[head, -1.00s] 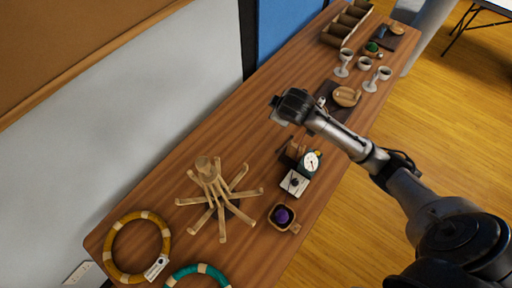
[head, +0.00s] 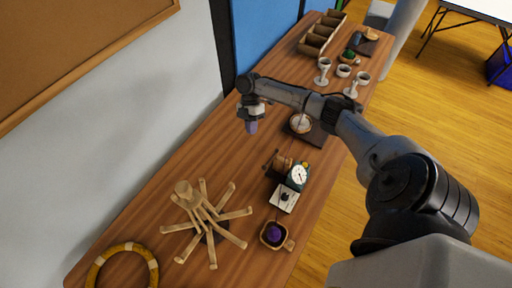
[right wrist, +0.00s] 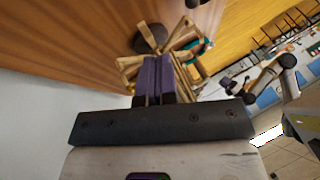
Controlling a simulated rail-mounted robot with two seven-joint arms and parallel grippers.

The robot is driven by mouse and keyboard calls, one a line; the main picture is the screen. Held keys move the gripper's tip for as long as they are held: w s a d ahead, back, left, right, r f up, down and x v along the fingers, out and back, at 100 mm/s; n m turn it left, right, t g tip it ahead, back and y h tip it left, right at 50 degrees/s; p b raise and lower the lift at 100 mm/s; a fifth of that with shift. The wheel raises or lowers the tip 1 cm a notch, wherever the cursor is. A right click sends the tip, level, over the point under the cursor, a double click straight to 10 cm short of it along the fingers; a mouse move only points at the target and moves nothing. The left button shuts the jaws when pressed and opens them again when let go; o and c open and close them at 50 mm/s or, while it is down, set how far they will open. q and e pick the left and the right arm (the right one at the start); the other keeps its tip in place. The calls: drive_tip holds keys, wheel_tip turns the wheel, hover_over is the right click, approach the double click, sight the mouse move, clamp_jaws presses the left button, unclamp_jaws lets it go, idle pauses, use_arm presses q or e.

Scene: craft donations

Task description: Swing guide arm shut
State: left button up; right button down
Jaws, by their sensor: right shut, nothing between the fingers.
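The winder (head: 291,182) stands upright on the table, with a white dial, a brown wooden spool and a pale base plate. A thin dark rod (head: 269,161) sticks out at its far left side; I cannot tell for sure whether this is the guide arm. My right gripper (head: 251,127) hangs above the table, up and left of the winder and apart from it. It is shut and empty, its purple-grey fingers (right wrist: 153,80) together in the right wrist view. What looks like my left gripper (right wrist: 234,85) shows small there; its jaws are unclear.
A wooden swift (head: 205,220) with spread arms stands left of the winder. A bowl with a purple ball (head: 275,235) is in front. A round wooden thing (head: 300,123), several cups (head: 323,72) and a divided tray (head: 322,34) lie beyond. The table between gripper and swift is clear.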

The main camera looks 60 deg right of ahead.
sight(271, 159)
drive_tip(key=s+a+f+p, duration=0.3)
drive_tip(key=s+a+f, duration=0.3)
drive_tip(key=f, duration=0.2)
drive_tip(key=shift+s+f, duration=0.25)
drive_tip(key=shift+f, duration=0.15)
drive_tip(key=shift+s, duration=0.15)
